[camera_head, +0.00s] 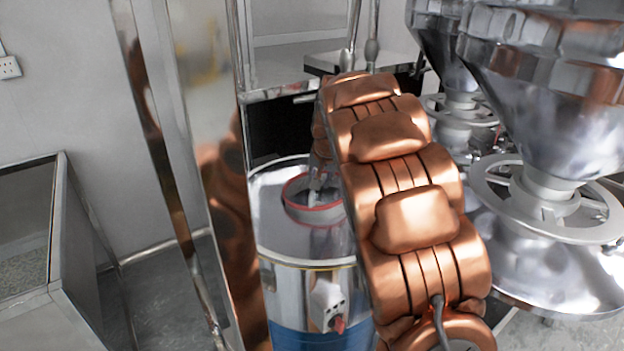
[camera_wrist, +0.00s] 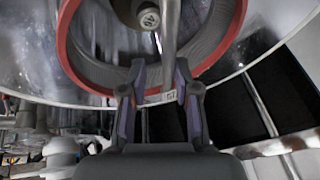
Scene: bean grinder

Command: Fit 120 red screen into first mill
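The red-rimmed round screen (camera_head: 318,217) sits at the top of the steel drum-shaped mill (camera_head: 292,240), near its middle. I cannot tell how deep it sits. In the wrist view the screen's red rim (camera_wrist: 84,70) fills the upper half, with a ribbed grey inner wall and a small white label low on the rim. My gripper (camera_wrist: 159,68) is at the near side of the screen, its two fingers apart, with rim and label showing between them. A grey bar (camera_wrist: 171,25) reaches down between the fingertips, close to the right one. In the head view my arm partly hides the gripper and mill.
Large steel hoppers with handwheels (camera_head: 545,205) stand close on the right. A steel post (camera_head: 165,130) stands left of the mill. A steel bin (camera_head: 55,260) is at the far left. Dark recesses (camera_wrist: 255,105) lie beside the mill in the wrist view.

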